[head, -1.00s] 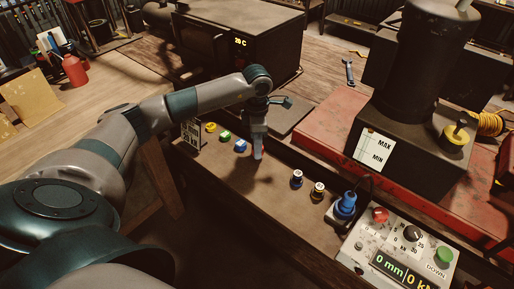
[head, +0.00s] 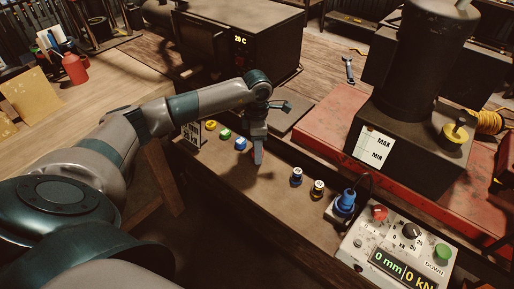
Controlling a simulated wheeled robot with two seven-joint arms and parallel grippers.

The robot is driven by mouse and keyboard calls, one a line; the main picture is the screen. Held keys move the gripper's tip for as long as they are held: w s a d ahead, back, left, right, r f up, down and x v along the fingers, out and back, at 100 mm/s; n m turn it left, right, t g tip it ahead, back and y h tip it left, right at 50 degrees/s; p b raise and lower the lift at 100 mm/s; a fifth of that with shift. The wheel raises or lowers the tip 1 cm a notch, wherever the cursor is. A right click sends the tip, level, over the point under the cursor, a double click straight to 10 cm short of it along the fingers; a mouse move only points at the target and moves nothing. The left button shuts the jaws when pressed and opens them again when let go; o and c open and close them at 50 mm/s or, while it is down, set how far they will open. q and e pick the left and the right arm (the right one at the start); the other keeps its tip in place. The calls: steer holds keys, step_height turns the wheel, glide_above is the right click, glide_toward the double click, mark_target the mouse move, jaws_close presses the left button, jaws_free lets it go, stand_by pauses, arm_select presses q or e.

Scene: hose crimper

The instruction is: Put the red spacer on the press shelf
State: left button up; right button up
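My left gripper (head: 258,156) points down over the brown bench shelf, at the right end of a row of coloured spacers. A small reddish patch shows at its fingertips; I cannot tell whether this is the red spacer, or whether the fingers are open or shut. No red spacer shows clearly elsewhere in the row. The yellow spacer (head: 210,125), green spacer (head: 225,134) and blue spacer (head: 240,144) lie left of the gripper. I cannot make out for certain which surface is the press shelf. My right gripper is out of view.
Two small dark-bodied fittings (head: 296,175) (head: 318,188) and a blue connector (head: 346,202) stand right of the gripper. A control panel (head: 395,250) is at front right. A black MAX/MIN unit (head: 415,140) stands on a red base. The bench front is clear.

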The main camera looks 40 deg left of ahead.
arm_select(q)
steer(key=shift+r, duration=0.1)
steer(key=shift+r, duration=0.3)
step_height(320, 180, up, 12)
steer(key=b, duration=0.4)
steer(key=shift+f, duration=0.2)
